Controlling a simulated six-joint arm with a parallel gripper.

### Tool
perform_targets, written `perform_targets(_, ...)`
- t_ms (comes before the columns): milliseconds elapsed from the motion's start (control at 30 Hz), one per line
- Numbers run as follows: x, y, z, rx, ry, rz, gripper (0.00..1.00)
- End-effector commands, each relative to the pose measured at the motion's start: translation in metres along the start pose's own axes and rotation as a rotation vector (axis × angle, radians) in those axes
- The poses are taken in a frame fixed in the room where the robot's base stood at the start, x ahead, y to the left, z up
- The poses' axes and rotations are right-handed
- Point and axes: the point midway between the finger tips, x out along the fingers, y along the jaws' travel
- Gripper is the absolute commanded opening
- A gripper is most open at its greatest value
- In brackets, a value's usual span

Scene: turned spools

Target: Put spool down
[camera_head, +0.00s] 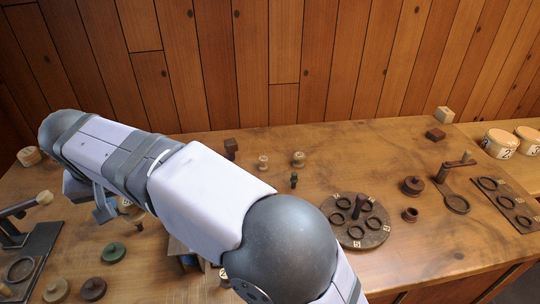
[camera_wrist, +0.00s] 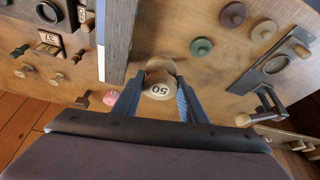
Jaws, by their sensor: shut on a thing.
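In the wrist view my gripper (camera_wrist: 158,88) is shut on a pale wooden spool (camera_wrist: 158,90) whose end label reads 50. The two blue-grey fingers stand on either side of it. The wooden table top lies behind the spool in that view; I cannot tell whether the spool touches it. In the head view my arm hides most of this area, and the hold does not show clearly.
A green lidded piece (camera_head: 113,252) stands left of my arm. A dark plate with a ring (camera_wrist: 275,63) and a lever with a pale knob (camera_wrist: 243,120) are nearby. A round tray with numbered rings (camera_head: 335,203) stands at right. Small spools (camera_head: 298,159) stand behind my arm.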

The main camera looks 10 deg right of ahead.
Motion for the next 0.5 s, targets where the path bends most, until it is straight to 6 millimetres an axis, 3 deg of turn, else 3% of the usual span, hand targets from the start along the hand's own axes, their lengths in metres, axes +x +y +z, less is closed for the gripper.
perform_targets(267, 0.018, 0.060, -0.065, 0.067, -0.015, 0.028, 0.13)
perform_targets(500, 0.041, 0.154, -0.129, 0.142, -0.028, 0.056, 0.13)
